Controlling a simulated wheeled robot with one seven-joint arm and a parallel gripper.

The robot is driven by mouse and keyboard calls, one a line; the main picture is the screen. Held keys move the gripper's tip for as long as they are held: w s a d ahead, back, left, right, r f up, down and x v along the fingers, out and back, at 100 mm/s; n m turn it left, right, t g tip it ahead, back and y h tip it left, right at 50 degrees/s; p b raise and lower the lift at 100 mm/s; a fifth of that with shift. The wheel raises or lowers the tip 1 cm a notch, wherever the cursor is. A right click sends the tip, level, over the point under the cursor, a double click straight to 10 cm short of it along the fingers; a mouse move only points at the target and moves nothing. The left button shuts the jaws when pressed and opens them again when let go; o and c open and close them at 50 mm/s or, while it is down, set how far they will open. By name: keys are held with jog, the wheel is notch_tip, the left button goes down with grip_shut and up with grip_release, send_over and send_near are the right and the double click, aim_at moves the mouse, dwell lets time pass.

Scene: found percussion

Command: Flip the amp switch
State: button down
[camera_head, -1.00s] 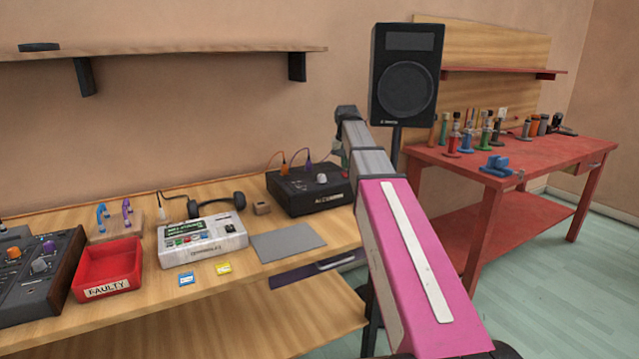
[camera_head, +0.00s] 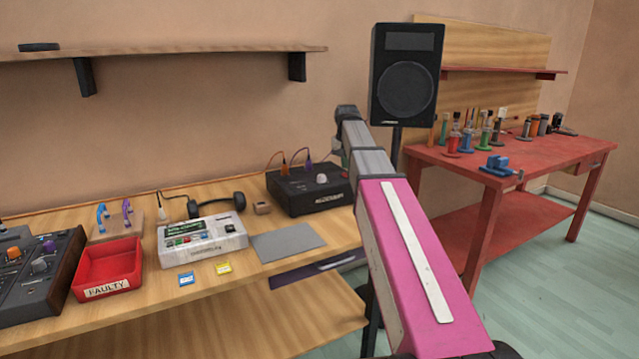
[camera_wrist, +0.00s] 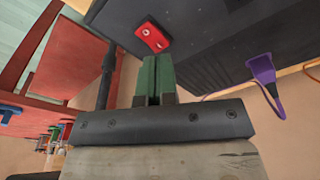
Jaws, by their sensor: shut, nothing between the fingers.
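The amp is a black box (camera_head: 300,198) with a pale knob on top, standing at the right end of the wooden bench in the head view. In the wrist view its dark body (camera_wrist: 215,35) fills the upper right. A red rocker switch (camera_wrist: 152,36) with two pale marks sits on the amp face. My gripper (camera_wrist: 158,58) has green fingers pressed together, with their tips just short of or at the switch's lower edge; I cannot tell whether they touch. The switch and my fingertips are not clear in the head view, where my arm reaches beside the amp.
Orange and purple cables are plugged into the amp; the purple plug (camera_wrist: 262,72) is right of my fingers. A black speaker (camera_head: 406,75) stands on a pole behind my arm. A grey mat (camera_head: 288,241) and a white device (camera_head: 200,241) lie left of the amp.

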aim_at(344, 174)
jog(key=shift+f, duration=1.1)
dwell(1.1)
jog(key=shift+r, duration=3.5)
